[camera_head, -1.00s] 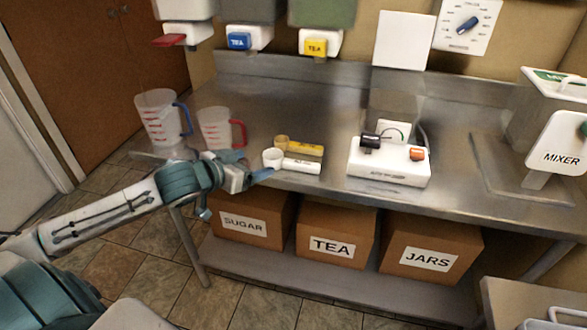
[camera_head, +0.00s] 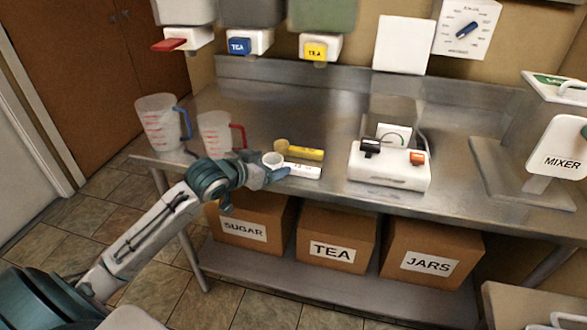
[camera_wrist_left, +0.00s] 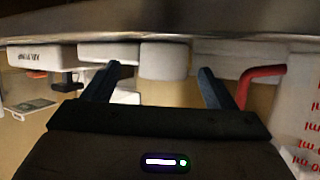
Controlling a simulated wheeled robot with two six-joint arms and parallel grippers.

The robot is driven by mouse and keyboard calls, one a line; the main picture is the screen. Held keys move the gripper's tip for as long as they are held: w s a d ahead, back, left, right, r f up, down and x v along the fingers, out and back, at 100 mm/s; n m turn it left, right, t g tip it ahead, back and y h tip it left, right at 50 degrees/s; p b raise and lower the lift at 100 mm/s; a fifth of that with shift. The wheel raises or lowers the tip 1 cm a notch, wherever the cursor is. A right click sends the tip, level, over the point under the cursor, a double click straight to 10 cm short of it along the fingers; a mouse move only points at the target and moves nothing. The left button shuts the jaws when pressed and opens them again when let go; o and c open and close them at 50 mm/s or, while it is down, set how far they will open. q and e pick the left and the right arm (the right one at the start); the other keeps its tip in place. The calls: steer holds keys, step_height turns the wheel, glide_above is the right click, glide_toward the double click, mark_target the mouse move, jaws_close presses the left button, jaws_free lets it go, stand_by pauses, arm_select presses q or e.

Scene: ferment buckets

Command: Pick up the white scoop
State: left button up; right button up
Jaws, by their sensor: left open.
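The white scoop (camera_head: 302,171) lies on the steel table near its front edge, its round cup at the left and its handle pointing right. My left gripper (camera_head: 273,176) is open in front of the scoop, close to its cup. In the left wrist view, the white cup (camera_wrist_left: 165,61) shows between the two open fingers of my left gripper (camera_wrist_left: 159,73), beyond their tips; the handle (camera_wrist_left: 108,54) lies to its left. I cannot tell whether a finger touches the scoop. My right gripper is in neither view.
A yellow scoop (camera_head: 305,153) lies just behind the white one. The red-handled jug (camera_head: 215,135) stands close left of my gripper, with the blue-handled jug (camera_head: 158,122) farther left. A white device (camera_head: 390,168) stands to the right. Boxes (camera_head: 337,240) fill the lower shelf.

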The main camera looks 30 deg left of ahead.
arm_select(q)
steer(key=shift+w+f, duration=0.1)
steer(key=shift+w, duration=0.15)
steer(key=c, duration=1.2)
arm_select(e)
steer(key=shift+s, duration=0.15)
